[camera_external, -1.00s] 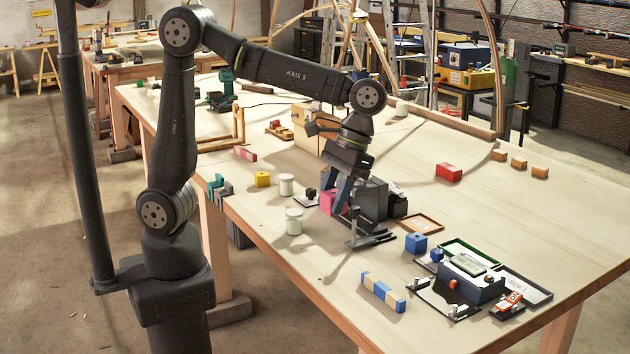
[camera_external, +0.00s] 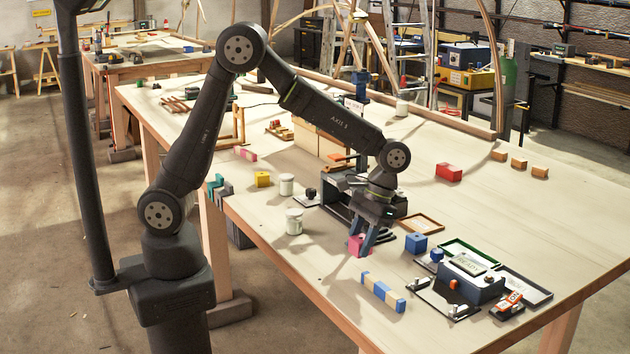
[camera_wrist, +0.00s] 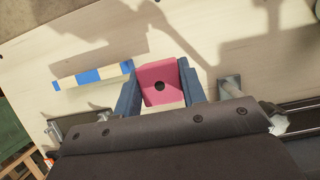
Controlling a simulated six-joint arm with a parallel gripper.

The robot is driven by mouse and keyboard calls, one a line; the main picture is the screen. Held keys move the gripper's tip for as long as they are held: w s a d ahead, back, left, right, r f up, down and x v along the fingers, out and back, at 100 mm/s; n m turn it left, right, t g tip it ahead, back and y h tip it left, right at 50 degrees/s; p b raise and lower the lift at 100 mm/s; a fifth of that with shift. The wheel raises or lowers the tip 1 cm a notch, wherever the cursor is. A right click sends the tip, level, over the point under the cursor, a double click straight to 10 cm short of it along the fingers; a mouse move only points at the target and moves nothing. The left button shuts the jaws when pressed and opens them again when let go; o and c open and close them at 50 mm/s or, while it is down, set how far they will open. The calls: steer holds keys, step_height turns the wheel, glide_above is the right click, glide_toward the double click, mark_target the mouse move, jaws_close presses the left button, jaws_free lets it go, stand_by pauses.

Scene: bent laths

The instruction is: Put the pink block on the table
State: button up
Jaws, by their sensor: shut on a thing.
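The pink block (camera_external: 355,244) is between the blue fingers of my gripper (camera_external: 363,240), low over the front part of the table (camera_external: 300,263). In the wrist view the pink block (camera_wrist: 160,84) shows a dark round hole, and the blue fingers of my gripper (camera_wrist: 158,92) are closed on its two sides. I cannot tell whether the block touches the table top.
A blue-and-tan striped bar (camera_external: 383,292) lies in front, also in the wrist view (camera_wrist: 92,76). A blue block (camera_external: 416,243) lies to the right. A black machine (camera_external: 345,200) stands just behind my gripper. White jars (camera_external: 294,222) stand left. The front strip between is bare.

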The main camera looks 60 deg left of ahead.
mark_target(360, 269)
steer(key=shift+w+a+f, duration=0.1)
steer(key=shift+w+f, duration=0.2)
steer(key=shift+f, duration=1.85)
steer(key=shift+f, duration=0.1)
steer(key=o, duration=1)
steer(key=v, duration=1.2)
steer(key=shift+s, duration=0.1)
